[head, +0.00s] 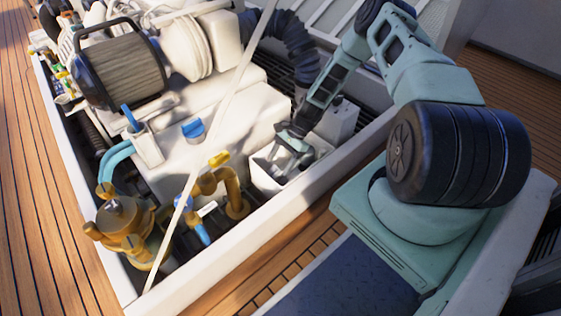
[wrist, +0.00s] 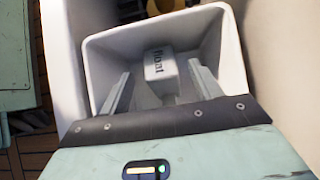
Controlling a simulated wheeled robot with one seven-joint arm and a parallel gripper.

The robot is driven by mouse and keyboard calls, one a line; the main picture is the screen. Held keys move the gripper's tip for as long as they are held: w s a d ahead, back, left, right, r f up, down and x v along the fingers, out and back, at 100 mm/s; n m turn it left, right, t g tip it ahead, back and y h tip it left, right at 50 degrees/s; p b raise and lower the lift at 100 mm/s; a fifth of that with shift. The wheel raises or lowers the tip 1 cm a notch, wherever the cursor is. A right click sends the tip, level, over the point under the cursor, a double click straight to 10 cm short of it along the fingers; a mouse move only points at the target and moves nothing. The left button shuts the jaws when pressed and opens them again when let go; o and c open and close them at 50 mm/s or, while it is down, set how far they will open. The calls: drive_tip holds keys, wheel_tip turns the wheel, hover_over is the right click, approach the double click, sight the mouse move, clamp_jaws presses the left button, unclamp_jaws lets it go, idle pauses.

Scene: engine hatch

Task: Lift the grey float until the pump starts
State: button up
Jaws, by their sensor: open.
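The grey float (wrist: 160,65) is a small light block with dark lettering that reads upside down in the wrist view. It sits inside an open white box (wrist: 236,58), near the box's far wall. My gripper (wrist: 160,72) reaches into the box, with one finger on each side of the float. The fingers are apart, and a gap shows on both sides of the float. In the head view my gripper (head: 286,160) points down into the white box (head: 262,183). There I cannot make out the float behind the fingers. The float's underside is hidden.
The box stands inside the hatch's white rim (head: 282,218). A bronze strainer (head: 125,228) and a brass pipe with a yellow handle (head: 228,185) are to its left. The white engine (head: 205,135) is behind. A pale slanting rod (head: 215,118) crosses the hatch.

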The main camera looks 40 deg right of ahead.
drive_tip(key=p+v, duration=0.7)
drive_tip(key=v, duration=1)
drive_tip(key=shift+d+r, duration=0.15)
drive_tip(key=w+a+r+n+g+h, duration=0.25)
drive_tip(key=a+r+n, duration=0.45)
drive_tip(key=a+r, duration=0.75)
drive_tip(key=s+a+r+n+h+p, duration=0.1)
drive_tip(key=s+a+r+n, duration=0.15)
drive_tip(key=a+r, duration=0.3)
drive_tip(key=s+a+r+n+h, duration=0.1)
drive_tip(key=a+r+n, duration=0.3)
drive_tip(key=a, duration=0.3)
drive_tip(key=s+a+r+n+h, duration=0.2)
drive_tip(key=s+a+r+n, duration=0.3)
drive_tip(key=s+a+r, duration=0.4)
drive_tip(key=s+a+r+n+t+p, duration=0.1)
drive_tip(key=s+n, duration=0.2)
drive_tip(key=s, duration=0.5)
drive_tip(key=s+a+r+n+t, duration=0.1)
drive_tip(key=s+r+n+t, duration=0.1)
drive_tip(key=s+n, duration=0.35)
wheel_tip(320, 180, up, 37)
drive_tip(key=s+m+p, duration=0.1)
drive_tip(key=p, duration=3.7)
drive_tip(key=shift+r+m, duration=0.2)
drive_tip(key=shift+m, duration=0.2)
